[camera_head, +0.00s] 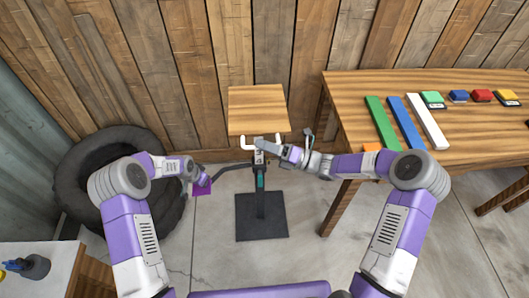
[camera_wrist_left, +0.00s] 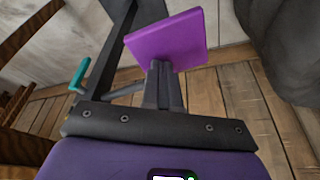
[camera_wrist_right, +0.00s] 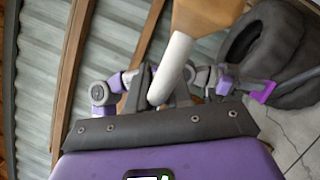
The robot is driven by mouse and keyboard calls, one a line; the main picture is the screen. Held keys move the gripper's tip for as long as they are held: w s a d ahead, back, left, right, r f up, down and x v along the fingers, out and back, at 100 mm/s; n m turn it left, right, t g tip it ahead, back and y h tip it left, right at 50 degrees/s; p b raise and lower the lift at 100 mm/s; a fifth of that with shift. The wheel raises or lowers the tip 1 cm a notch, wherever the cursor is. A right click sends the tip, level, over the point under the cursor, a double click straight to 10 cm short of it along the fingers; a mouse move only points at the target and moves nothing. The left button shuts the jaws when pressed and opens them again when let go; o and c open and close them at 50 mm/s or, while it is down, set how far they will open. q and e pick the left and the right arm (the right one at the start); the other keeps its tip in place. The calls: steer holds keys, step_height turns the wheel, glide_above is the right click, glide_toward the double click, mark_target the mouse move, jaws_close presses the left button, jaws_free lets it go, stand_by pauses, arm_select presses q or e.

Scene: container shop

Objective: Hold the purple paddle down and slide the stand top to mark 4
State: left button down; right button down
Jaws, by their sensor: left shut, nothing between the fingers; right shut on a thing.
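The stand has a square wooden top (camera_head: 257,108), a white handle (camera_head: 247,144) under its front edge, a dark post and a black floor plate (camera_head: 262,222). The purple paddle (camera_head: 202,189) sits low at the left end of a curved dark arm from the post; it fills the upper middle of the left wrist view (camera_wrist_left: 168,38). My left gripper (camera_head: 204,180) is shut and empty, its tips at the paddle; contact is hard to judge. My right gripper (camera_head: 284,149) is shut on the handle's right side, a white bar (camera_wrist_right: 172,65) in the right wrist view. Mark numbers are unreadable.
A wooden table (camera_head: 345,95) stands right of the stand, holding green, blue and white bars and several small blocks. Black tyres (camera_head: 75,185) lie at the left. A cabinet (camera_head: 45,265) is at lower left. A plank wall stands behind the stand.

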arm_select(q)
steer(key=shift+f, duration=0.1)
arm_select(e)
steer(key=shift+r, duration=0.1)
steer(key=c, duration=1.1)
jaws_free()
steer(key=v, duration=1.2)
arm_select(q)
step_height(320, 180, up, 7)
steer(key=p, duration=0.3)
steer(key=shift+p, duration=0.4)
arm_select(e)
step_height(320, 180, up, 4)
steer(key=shift+f, duration=0.1)
